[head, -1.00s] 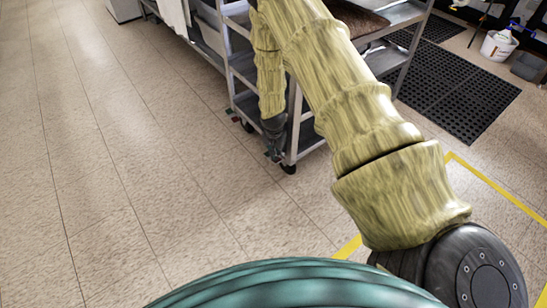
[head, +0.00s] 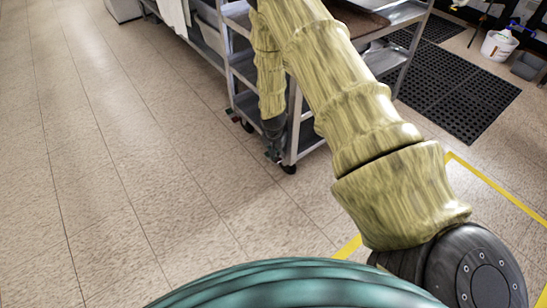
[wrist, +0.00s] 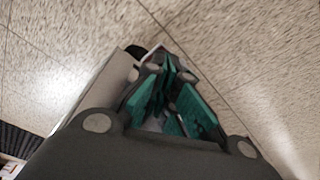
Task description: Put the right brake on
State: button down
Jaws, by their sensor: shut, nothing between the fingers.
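The grey metal cart (head: 294,122) stands on the tiled floor with its open shelves on the near side. A dark caster (head: 289,168) is under its near right corner, and a caster with a red part (head: 247,126) is at its left corner. My gripper (head: 274,156) points down, low beside the near right corner post, just left of that caster. In the wrist view my gripper (wrist: 167,68) shows teal fingers brought together, with nothing held. A dark round part, likely the caster (wrist: 135,51), shows just past the fingertips. The brake pedal cannot be made out; the fingers probably cover it.
Black floor mats (head: 452,92) lie right of the cart. A white bucket (head: 498,47) stands at the far right. Yellow tape (head: 495,188) marks the floor at the right.

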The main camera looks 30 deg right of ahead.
jog(key=shift+f+b, duration=0.35)
jog(key=shift+f, duration=0.75)
dwell(0.9)
jog(key=shift+r+p, duration=2.95)
jog(key=shift+r, duration=0.6)
jog(key=s+a+f+n, duration=0.3)
jog(key=s+a, duration=0.3)
jog(key=s, duration=0.4)
jog(key=s+a+f+n, duration=0.2)
jog(key=s+a, duration=0.4)
jog(key=s, duration=0.4)
jog(key=s+a+r+n+g+y, duration=0.1)
jog(key=s+a+r+n, duration=0.2)
jog(key=s, duration=0.7)
jog(key=s+a+r+n+y, duration=0.1)
jog(key=s+a+n, duration=0.3)
jog(key=s, duration=0.5)
notch_tip(320, 180, up, 30)
jog(key=a+m+p, duration=0.1)
jog(key=p, duration=2.9)
jog(key=shift+s+h, duration=0.15)
jog(key=shift+h, duration=0.15)
